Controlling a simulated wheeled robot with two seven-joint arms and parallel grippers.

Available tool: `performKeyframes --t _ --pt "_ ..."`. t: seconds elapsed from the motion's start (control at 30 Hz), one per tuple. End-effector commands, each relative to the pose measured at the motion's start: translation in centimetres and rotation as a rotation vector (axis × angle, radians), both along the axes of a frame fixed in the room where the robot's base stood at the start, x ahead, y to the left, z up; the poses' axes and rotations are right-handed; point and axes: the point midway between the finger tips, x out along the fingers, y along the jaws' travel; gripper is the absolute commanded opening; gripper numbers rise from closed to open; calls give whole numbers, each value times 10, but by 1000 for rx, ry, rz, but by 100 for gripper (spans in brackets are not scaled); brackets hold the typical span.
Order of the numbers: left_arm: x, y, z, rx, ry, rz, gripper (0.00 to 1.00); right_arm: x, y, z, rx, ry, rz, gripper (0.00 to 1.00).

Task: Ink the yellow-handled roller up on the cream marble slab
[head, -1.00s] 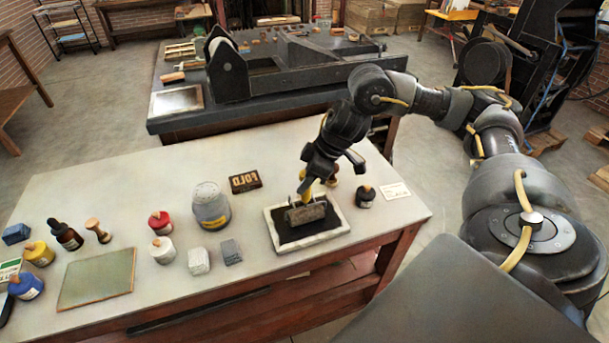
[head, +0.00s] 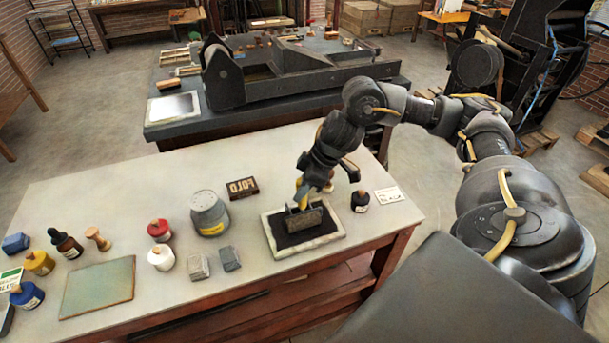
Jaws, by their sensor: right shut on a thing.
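The cream marble slab (head: 268,238) lies on the table with a black ink patch (head: 292,238) over most of its top. The yellow-handled roller (head: 304,217) is over the slab, its dark drum low on or just above the ink; I cannot tell if it touches. My right gripper (head: 303,190) is above the slab, shut on the roller's yellow handle, which points up and is partly hidden by the fingers. My left gripper is not in view.
A dark ink bottle (head: 360,201) and a white card (head: 390,194) lie right of the slab. A grey tin (head: 209,213), a type block (head: 242,188) and two small grey blocks (head: 198,267) sit to its left. A green plate (head: 97,287) and several bottles are farther left.

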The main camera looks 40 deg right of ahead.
Motion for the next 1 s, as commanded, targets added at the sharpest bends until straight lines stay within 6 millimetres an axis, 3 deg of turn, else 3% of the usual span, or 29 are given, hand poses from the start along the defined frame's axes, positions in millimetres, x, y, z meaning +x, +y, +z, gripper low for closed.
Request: performKeyframes --t 0.37,0.73,1.0 --pt "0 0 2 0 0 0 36 8 -3 0 0 2 0 9" --pt "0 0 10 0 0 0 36 35 -11 1 2 1 0 9" --pt "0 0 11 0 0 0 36 40 -14 1 1 0 1 9"
